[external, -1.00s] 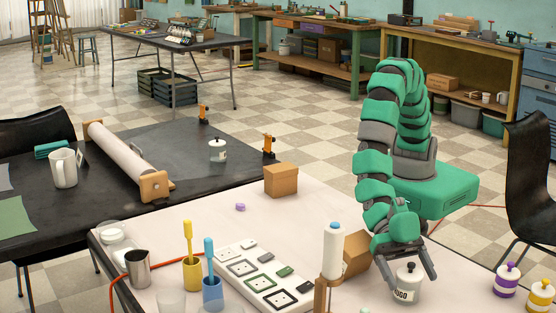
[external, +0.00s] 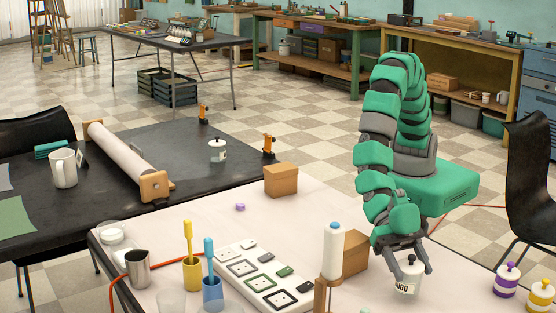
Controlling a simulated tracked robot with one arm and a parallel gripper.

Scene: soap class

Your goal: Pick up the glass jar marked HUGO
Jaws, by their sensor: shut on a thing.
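The glass jar marked HUGO (external: 406,282) is white with a grey lid and dark lettering. It is at the front right of the white table (external: 330,200), and part of its lid is behind a finger. My gripper (external: 407,268) points down with one finger on each side of the jar, shut on it. The jar is upright or slightly tilted. I cannot tell for sure whether its base is clear of the table.
Left of the gripper stand a cardboard box (external: 355,252) and a white bottle (external: 333,252) in a wooden holder. Purple-banded (external: 507,279) and yellow-banded (external: 540,297) jars stand to the right. A tray of tiles (external: 263,276) lies further left.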

